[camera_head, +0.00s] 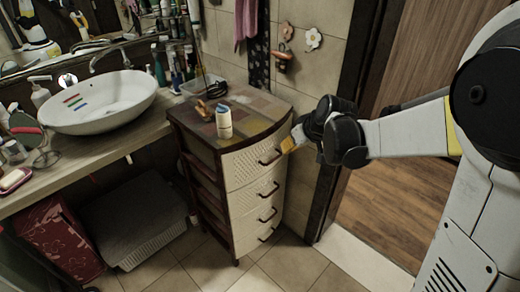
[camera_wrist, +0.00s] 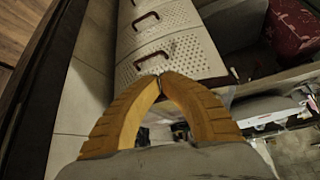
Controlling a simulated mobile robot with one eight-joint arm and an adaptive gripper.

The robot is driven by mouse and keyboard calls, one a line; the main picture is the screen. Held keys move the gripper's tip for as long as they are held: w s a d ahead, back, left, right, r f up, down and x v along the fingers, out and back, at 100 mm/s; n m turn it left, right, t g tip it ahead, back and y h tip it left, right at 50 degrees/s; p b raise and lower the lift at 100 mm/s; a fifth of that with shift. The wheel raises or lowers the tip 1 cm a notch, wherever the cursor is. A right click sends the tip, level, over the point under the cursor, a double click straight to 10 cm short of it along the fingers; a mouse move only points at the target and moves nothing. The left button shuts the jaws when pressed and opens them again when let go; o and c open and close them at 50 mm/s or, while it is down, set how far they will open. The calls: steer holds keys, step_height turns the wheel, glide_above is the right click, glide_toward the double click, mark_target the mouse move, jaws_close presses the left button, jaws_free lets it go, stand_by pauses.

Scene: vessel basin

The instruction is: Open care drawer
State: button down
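The care drawer cabinet (camera_head: 222,165) stands in the middle of the head view, with a stack of cream patterned drawers in a dark wood frame. Its top drawer (camera_head: 248,165) looks closed, flush with those below. The top drawer's dark handle (camera_head: 270,158) also shows in the wrist view (camera_wrist: 153,57), just beyond my fingertips. My gripper (camera_head: 288,146) is beside the right end of that handle. In the wrist view, its yellow fingers (camera_wrist: 158,75) arch together with their tips meeting or nearly meeting. I see no handle between them; contact cannot be told.
A white and blue bottle (camera_head: 224,122) and small items stand on the cabinet top. The sink basin (camera_head: 100,103) and counter are at left, above a grey basket (camera_head: 135,220). A door frame (camera_head: 345,150) is close on the right. Tiled floor in front of the drawers is clear.

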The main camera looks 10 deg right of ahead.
steer(key=w+d+f+n+y+b, duration=0.1)
steer(key=w+f, duration=0.3)
steer(key=f, duration=0.3)
steer(key=w+d+f+n+b, duration=0.1)
steer(key=w+f, duration=0.3)
steer(key=f, duration=0.2)
steer(key=n+y+b, duration=0.1)
steer(key=y, duration=0.1)
glide_toward(269, 186)
steer(key=b+x, duration=0.3)
steer(key=x, duration=0.2)
steer(key=shift+a+f, duration=0.1)
steer(key=shift+f, duration=0.25)
steer(key=shift+w+a+f+t+h+b, duration=0.3)
steer(key=shift+w+a+f+b, duration=0.05)
steer(key=shift+w+f+b, duration=0.15)
